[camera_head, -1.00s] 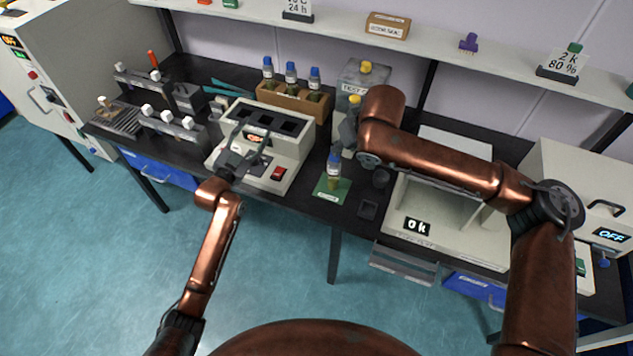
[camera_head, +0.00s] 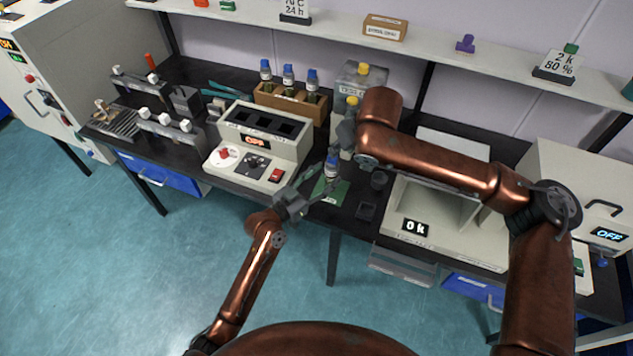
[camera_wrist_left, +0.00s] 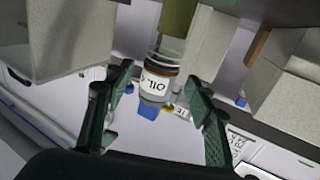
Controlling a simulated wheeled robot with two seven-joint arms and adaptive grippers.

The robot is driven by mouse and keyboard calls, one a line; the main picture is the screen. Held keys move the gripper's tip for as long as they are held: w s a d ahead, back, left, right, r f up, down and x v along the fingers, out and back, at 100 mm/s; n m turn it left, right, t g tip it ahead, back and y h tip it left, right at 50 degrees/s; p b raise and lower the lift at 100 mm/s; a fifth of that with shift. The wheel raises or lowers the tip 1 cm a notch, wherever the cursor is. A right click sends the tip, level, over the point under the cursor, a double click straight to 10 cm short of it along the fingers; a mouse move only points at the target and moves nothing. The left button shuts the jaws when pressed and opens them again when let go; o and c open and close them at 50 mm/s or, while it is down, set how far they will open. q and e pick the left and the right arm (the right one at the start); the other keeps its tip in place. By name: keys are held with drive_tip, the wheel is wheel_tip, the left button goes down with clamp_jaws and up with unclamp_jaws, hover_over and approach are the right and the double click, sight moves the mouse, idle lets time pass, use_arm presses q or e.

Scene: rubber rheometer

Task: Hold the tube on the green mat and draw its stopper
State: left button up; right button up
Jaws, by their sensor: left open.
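The tube (camera_head: 331,171) stands upright on the green mat (camera_head: 340,191), with its blue stopper (camera_head: 333,157) in place. My left gripper (camera_head: 318,184) is open just left of the tube, fingers pointing at it. In the left wrist view the tube (camera_wrist_left: 169,50) appears upside down with a white label and its blue stopper (camera_wrist_left: 148,111) low in the picture. It lies between the two open fingers (camera_wrist_left: 160,100), with gaps on both sides. My right gripper (camera_head: 347,131) is above and behind the tube, partly hidden by its arm; its finger opening is unclear.
A grey heater block (camera_head: 262,150) with an OFF display stands left of the mat. Behind it a brown rack (camera_head: 291,100) holds several blue-capped bottles. A yellow-capped container (camera_head: 362,79) stands behind my right gripper. A light-coloured open-fronted box (camera_head: 440,222) is to the right.

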use_arm(q)
drive_tip(key=shift+x, duration=1.75)
drive_tip(key=shift+c, duration=0.6)
